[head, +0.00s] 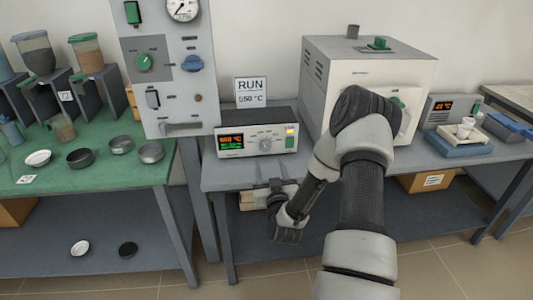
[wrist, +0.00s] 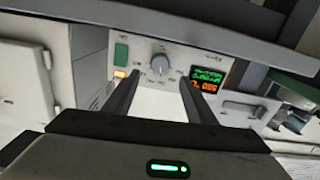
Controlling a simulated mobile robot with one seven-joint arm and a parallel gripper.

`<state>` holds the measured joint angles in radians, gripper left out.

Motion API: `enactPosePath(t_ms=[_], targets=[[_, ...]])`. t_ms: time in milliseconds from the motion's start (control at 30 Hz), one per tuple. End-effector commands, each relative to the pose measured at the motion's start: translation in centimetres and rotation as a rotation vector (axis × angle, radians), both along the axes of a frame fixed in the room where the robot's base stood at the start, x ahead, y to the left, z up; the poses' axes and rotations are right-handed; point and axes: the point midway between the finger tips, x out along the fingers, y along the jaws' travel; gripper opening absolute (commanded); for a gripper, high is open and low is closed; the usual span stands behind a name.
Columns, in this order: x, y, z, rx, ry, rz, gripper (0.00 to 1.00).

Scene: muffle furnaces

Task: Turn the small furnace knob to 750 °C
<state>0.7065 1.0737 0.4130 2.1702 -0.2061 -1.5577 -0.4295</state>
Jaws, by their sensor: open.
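A small controller box (head: 257,140) with a dark top stands on the grey bench. Its round grey knob (head: 265,144) sits mid-front, between a lit display (head: 231,142) and a green button (head: 290,140). The wrist view shows the knob (wrist: 158,60) upside down, with scale marks too small to read. My gripper (wrist: 158,88) is open and empty, its two fingers on either side of the knob in that picture but apart from it. In the head view my gripper (head: 277,186) is low in front of the bench edge, below the box.
A sign (head: 251,91) behind the box reads RUN 550 °C. A white furnace (head: 347,62) stands to the right, partly hidden by my arm. A tall panel (head: 165,62) with green and blue knobs stands left. The bench edge (head: 225,185) is close to my gripper.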

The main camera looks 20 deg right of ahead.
Motion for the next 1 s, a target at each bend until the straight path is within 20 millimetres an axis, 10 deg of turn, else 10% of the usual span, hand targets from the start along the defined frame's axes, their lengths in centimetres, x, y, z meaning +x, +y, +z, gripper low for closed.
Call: enactPosePath(t_ms=[400, 833, 1000], targets=[[7.3, -2.2, -0.1, -0.001, -0.001, -0.001, 0.51], [8.4, -2.4, 0.0, 0.0, 0.001, 0.001, 0.51], [8.4, -2.4, 0.0, -0.001, 0.001, 0.001, 0.26]])
